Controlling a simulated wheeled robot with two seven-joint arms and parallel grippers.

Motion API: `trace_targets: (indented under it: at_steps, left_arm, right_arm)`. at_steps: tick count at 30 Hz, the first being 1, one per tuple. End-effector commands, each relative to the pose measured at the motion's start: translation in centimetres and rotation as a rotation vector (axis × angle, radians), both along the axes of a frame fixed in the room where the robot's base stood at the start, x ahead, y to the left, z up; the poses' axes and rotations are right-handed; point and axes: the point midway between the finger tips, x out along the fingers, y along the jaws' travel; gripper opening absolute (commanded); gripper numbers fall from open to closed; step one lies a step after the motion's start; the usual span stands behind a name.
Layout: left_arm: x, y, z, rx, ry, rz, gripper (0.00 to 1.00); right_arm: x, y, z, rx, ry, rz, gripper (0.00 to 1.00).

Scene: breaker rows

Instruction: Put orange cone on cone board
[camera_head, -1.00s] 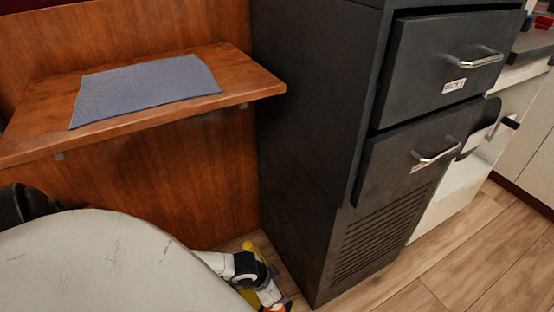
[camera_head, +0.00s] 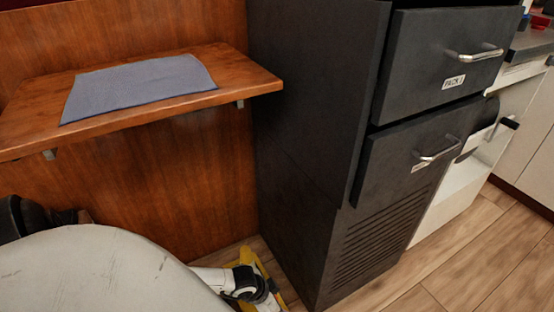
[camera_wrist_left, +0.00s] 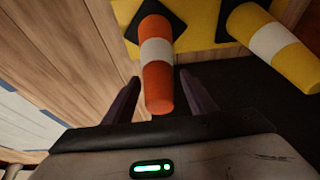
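The orange cone (camera_wrist_left: 158,85) has a white band and a black square base. In the left wrist view it points toward the camera, with its base against the yellow cone board (camera_wrist_left: 203,28); I cannot tell whether the base is fully seated. My left gripper (camera_wrist_left: 162,84) is open, one finger on each side of the cone's upper part, with a visible gap on each side. A yellow cone (camera_wrist_left: 285,55) with a white band stands on the board to the right. In the head view a strip of the board (camera_head: 249,256) shows beside my white arm. My right gripper is out of view.
A dark drawer cabinet (camera_head: 315,150) stands close to the right of the board. A wooden shelf (camera_head: 240,85) with a blue-grey mat (camera_head: 140,87) juts out above. The wooden floor (camera_head: 470,262) at the lower right is clear.

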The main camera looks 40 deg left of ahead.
Motion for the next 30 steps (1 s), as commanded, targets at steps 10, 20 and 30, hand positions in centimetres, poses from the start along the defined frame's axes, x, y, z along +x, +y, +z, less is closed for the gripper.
trace_targets:
  at_steps: [10,20,30]
  left_arm:
    - [-0.7,0.2,2.3,0.001,0.001,-0.003,0.51]
    - [-3.3,1.0,8.8,0.002,0.001,-0.004,0.51]
    - [-4.5,1.3,11.4,0.001,0.001,-0.001,0.51]
  right_arm:
    - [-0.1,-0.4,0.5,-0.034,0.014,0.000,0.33]
    - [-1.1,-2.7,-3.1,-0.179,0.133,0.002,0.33]
    - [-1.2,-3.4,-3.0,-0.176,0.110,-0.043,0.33]
